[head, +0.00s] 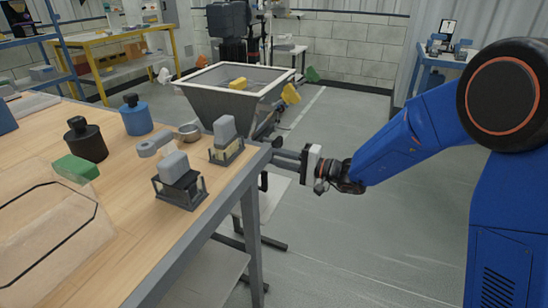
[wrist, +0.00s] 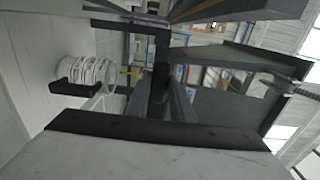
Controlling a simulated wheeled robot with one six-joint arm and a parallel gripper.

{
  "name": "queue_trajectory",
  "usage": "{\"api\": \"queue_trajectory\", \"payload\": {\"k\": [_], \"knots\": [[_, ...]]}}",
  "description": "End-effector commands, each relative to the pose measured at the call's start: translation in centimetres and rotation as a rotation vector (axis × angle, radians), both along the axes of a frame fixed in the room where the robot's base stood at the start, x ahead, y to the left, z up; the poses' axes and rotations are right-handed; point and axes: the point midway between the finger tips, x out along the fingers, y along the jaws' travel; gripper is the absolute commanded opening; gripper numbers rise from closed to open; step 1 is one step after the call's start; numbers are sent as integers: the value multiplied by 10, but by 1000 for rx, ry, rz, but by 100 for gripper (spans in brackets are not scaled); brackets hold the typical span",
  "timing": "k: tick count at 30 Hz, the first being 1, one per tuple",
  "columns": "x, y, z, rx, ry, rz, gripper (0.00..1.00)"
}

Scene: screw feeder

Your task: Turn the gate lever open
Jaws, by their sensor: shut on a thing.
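The grey screw feeder hopper (head: 203,100) has a pale rim and stands behind the far right end of the workbench. My gripper (head: 277,158) reaches in from the right, level with the bench corner and below the hopper. Its fingers point left and are shut on a thin dark piece, which I take to be the gate lever (wrist: 158,92). In the wrist view this dark bar stands between the fingers. In the head view the gripper and bench corner hide the grip, so the lever's angle cannot be told.
The wooden workbench (head: 120,243) holds two bottles (head: 86,140), a green block (head: 76,168), a small metal bowl (head: 189,132) and two dark holders with grey-topped pieces (head: 180,185). Its right edge lies close to my gripper. The floor (head: 360,240) to the right is clear.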

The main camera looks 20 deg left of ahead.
Motion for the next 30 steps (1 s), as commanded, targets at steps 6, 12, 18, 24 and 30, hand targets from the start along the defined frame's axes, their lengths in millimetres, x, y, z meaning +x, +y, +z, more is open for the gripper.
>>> {"api": "queue_trajectory", "payload": {"k": [6,12,18,24,30], "knots": [[0,0,4,2,43,0,0],[1,-1,14,11,157,-1,0],[5,-1,28,26,332,-1,0],[11,-2,43,40,521,-1,0],[21,-2,55,55,704,-2,0]]}}
